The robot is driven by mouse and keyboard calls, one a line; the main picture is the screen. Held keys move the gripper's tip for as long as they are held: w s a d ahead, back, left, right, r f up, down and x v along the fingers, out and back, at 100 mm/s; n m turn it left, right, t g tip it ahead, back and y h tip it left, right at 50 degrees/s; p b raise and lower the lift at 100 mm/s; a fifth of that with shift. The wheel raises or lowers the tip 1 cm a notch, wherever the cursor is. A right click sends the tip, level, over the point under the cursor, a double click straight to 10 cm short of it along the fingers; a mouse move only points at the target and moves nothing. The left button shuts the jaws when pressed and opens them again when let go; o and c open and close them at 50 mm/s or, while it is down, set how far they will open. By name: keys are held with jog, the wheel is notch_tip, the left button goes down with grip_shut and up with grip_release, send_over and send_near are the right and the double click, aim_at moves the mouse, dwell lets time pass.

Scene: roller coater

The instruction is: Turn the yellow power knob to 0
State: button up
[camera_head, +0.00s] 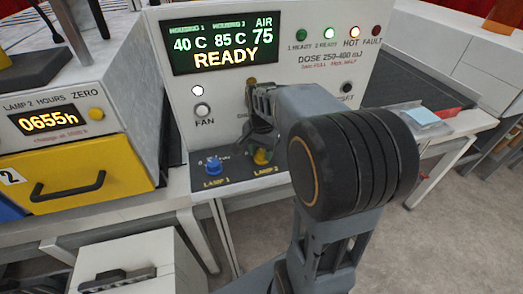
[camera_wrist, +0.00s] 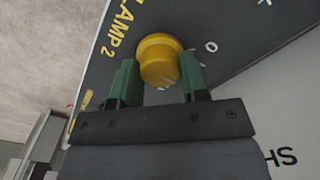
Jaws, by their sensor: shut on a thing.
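The yellow knob (camera_wrist: 160,50) sits on the dark strip of the control panel beside the "LAMP 2" label. It also shows low on the panel in the head view (camera_head: 262,157), partly hidden by my gripper (camera_head: 258,138). In the wrist view, the green-padded fingers of my gripper (camera_wrist: 160,68) stand on either side of the knob and are shut on it. I cannot make out clearly where the knob's pointer faces.
A blue knob (camera_head: 213,165) marked "LAMP 1" is left of the yellow one. The display (camera_head: 225,43) reads READY. A yellow drawer (camera_head: 80,172) stands left, and a conveyor (camera_head: 400,88) with a light-blue-topped tray (camera_head: 423,118) lies right. My arm covers part of the panel.

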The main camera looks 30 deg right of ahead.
aim_at(262, 152)
jog(key=n, duration=0.4)
jog(key=shift+n, duration=2.5)
jog(key=o, duration=0.9)
jog(key=shift+r, duration=0.15)
notch_tip(262, 152, up, 14)
jog(key=shift+f, duration=0.2)
